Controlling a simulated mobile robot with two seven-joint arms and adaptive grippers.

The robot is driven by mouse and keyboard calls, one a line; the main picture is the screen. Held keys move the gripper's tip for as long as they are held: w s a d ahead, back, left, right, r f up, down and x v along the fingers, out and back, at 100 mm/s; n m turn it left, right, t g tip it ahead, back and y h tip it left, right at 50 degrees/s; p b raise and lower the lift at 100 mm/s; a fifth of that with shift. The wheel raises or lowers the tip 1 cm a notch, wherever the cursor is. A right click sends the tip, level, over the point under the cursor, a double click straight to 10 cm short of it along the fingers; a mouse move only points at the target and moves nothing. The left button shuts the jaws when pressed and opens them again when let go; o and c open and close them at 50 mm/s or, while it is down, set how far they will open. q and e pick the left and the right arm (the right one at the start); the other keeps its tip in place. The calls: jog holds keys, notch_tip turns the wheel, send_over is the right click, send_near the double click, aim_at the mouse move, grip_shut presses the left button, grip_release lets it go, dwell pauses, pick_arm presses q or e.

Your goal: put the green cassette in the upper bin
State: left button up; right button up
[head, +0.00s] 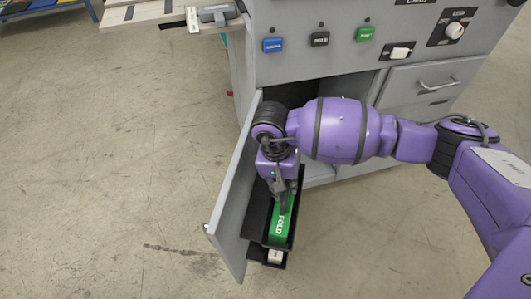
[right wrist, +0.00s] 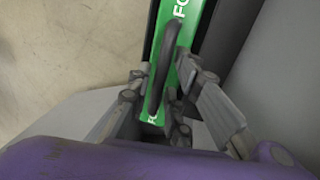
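The green cassette (head: 279,228), with white FOLD lettering, sits lengthwise in the black upper bin (head: 295,232) on the inside of the open grey door. My right gripper (head: 279,192) points down at its far end. In the right wrist view the green cassette (right wrist: 186,28) has a dark loop handle (right wrist: 166,60) standing on it. The gripper hides part of the cassette's far end. My left gripper is not in view.
The grey door (head: 232,205) stands open to the left of the bins. A lower bin (head: 262,256) with a white-labelled item (head: 275,257) is below. The grey cabinet (head: 300,70) has blue, black and green buttons and a drawer. The floor to the left is clear.

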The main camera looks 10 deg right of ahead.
jog(key=shift+o, duration=0.8)
notch_tip(320, 180, up, 12)
jog(key=w+a, duration=0.1)
jog(key=a, duration=0.1)
jog(key=shift+a+f, duration=0.1)
